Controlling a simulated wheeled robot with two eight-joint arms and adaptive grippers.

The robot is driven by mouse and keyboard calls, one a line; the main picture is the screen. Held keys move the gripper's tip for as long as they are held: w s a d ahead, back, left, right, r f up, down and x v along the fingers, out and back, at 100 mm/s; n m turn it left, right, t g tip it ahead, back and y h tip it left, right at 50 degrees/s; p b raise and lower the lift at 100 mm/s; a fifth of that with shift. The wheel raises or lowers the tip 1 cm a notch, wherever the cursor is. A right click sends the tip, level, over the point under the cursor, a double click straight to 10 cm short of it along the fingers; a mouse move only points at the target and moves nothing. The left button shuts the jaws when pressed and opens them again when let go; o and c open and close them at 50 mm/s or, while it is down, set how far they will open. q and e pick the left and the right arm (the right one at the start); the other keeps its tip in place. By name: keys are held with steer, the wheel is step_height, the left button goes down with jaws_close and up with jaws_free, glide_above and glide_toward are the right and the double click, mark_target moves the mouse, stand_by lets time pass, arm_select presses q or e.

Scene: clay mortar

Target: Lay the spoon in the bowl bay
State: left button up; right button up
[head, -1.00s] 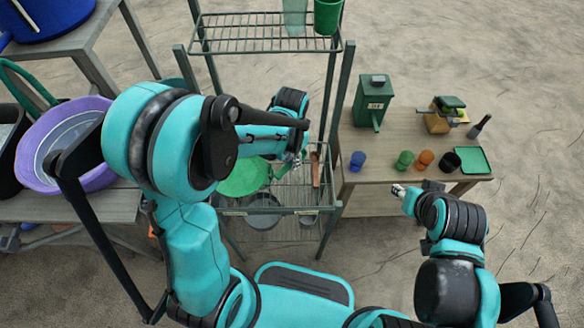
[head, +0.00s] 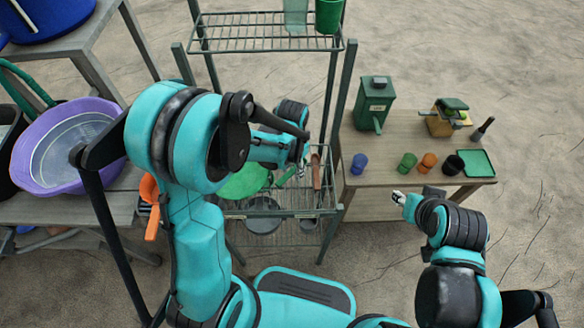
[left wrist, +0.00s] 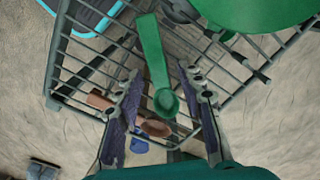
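A green spoon (left wrist: 152,52) shows in the left wrist view, its scoop end between my left fingers and its handle pointing away over the wire rack. My left gripper (left wrist: 162,78) is open, with gaps between the spoon and both fingers. In the head view my left gripper (head: 300,168) is low over the rack's lower shelf (head: 270,212), and the spoon (head: 287,176) is just left of it. A large green bowl (head: 243,181) is on that shelf, left of the spoon. My right gripper (head: 399,197) is near the right table's front edge; its fingers are too small to read.
A brown-handled tool (head: 316,172) is at the shelf's right side. A grey pan (head: 263,221) shows low in the rack. The right table (head: 385,165) carries several cups, a green box (head: 374,103) and a green tray (head: 475,163). A purple basin (head: 65,150) stands at left.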

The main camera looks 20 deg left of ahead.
mark_target(292, 172)
arm_select(q)
step_height(292, 172, up, 11)
steer(key=p, duration=0.5)
steer(key=s+a+r+n+t, duration=0.4)
steer(key=s+r+t, duration=0.3)
steer(key=s+r, duration=0.3)
steer(key=shift+s+a+r+n, duration=0.25)
steer(key=shift+s+a+n, duration=0.1)
steer(key=shift+n, duration=0.55)
steer(key=shift+f, duration=0.1)
steer(key=shift+f+b, duration=0.1)
steer(key=shift+b, duration=0.2)
